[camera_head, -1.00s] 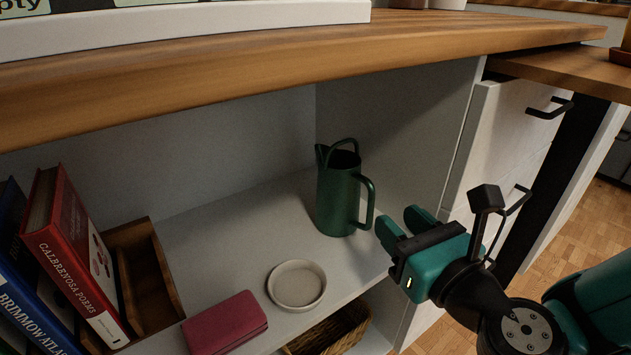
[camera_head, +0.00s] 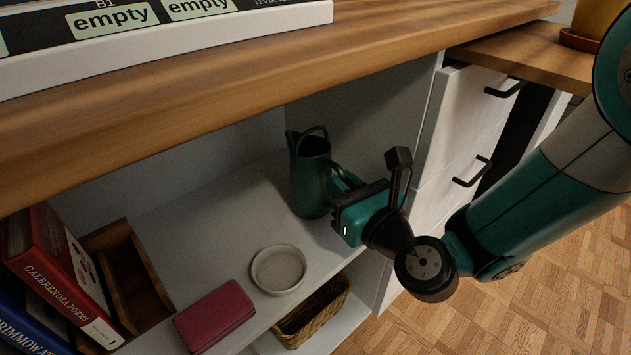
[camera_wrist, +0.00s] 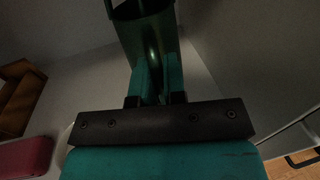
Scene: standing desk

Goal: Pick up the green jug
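The green jug (camera_head: 309,178) stands upright on the white shelf inside the cabinet, near its right wall. Its handle points right, toward my gripper (camera_head: 343,181), and the fingers partly hide it in the head view. In the wrist view the jug (camera_wrist: 148,36) rises just beyond my two teal fingers (camera_wrist: 160,82). The fingers are close together on either side of the handle and look shut on it. The jug's base appears to rest on the shelf.
A small round dish (camera_head: 278,270) and a dark red case (camera_head: 215,316) lie toward the shelf front. A wooden box (camera_head: 127,273) and books (camera_head: 62,275) stand left. The wooden desktop (camera_head: 250,70) overhangs above. A wicker basket (camera_head: 312,312) sits below.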

